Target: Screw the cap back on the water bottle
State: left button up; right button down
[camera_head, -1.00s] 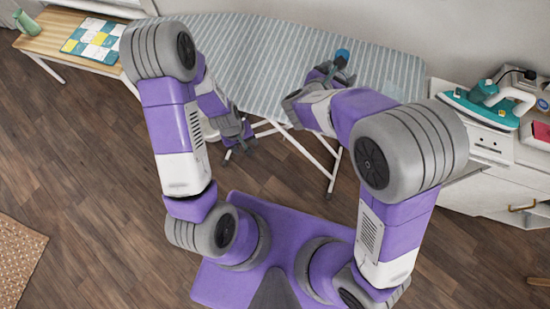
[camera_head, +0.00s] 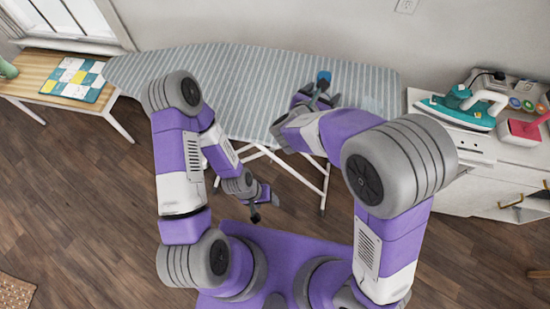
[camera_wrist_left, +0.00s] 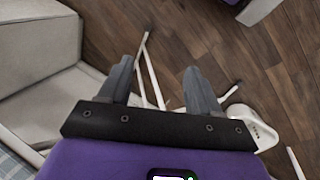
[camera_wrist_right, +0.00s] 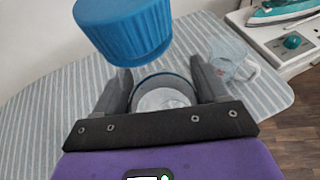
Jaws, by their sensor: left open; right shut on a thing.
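The blue cap (camera_wrist_right: 125,27) shows large at the top of the right wrist view, and in the head view (camera_head: 323,77) just above my right gripper. My right gripper (camera_wrist_right: 164,82) is shut on the clear water bottle (camera_wrist_right: 162,97), whose see-through wall and round rim show between its fingers. I cannot tell whether the cap is seated on the bottle or how tight it is. My left gripper (camera_head: 262,205) is open and empty, low in front of the ironing board, and its spread fingers show in the left wrist view (camera_wrist_left: 155,85).
The striped ironing board (camera_head: 255,75) lies across the back. A clear vessel (camera_wrist_right: 233,62) stands on it. A teal iron (camera_head: 465,105) rests on the white cabinet at right. A wooden bench (camera_head: 35,85) with a patchwork piece (camera_head: 75,80) stands at left.

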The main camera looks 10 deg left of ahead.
jog(key=s+d+f, duration=0.1)
jog(key=s+d, duration=0.1)
jog(key=d, duration=0.6)
jog(key=s+d+f, duration=0.1)
jog(key=s+d, duration=0.1)
jog(key=d, duration=0.6)
